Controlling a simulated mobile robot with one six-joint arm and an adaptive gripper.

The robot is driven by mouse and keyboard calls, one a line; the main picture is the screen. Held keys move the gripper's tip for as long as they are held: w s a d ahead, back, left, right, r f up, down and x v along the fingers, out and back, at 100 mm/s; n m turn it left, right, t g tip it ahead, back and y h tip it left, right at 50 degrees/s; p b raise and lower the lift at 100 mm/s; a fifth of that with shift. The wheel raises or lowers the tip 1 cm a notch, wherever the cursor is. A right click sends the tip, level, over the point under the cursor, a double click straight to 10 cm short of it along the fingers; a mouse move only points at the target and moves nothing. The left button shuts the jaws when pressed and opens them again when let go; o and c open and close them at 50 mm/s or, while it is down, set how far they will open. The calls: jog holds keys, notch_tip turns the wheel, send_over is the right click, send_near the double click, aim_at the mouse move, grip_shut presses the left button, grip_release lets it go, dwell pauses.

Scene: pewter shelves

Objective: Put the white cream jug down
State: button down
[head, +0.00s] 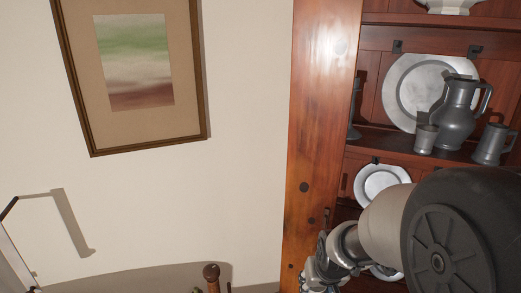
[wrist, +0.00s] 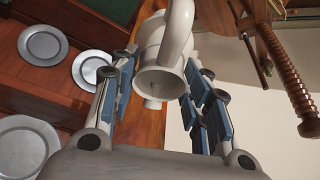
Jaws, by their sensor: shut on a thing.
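The white cream jug (wrist: 150,49) is between the blue-padded fingers of my gripper (wrist: 163,66) in the wrist view. The fingers close on it from both sides. Its round opening faces the wrist camera, and its curved handle rises toward the top of the picture. In the head view my gripper is at the bottom edge, beside the wooden cabinet side, mostly cut off. I cannot make out the jug there. What lies directly under the jug is not clear.
The wooden cabinet (head: 323,100) holds pewter plates (head: 400,95), a pitcher (head: 456,115) and mugs (head: 491,145). In the wrist view, plates (wrist: 43,44) show at left and a threaded wooden post (wrist: 287,65) at right. A framed picture (head: 135,60) hangs on the wall.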

jog(key=s+f, duration=0.4)
jog(key=f, duration=0.1)
jog(key=shift+s+a, duration=0.1)
jog(key=shift+a, duration=0.05)
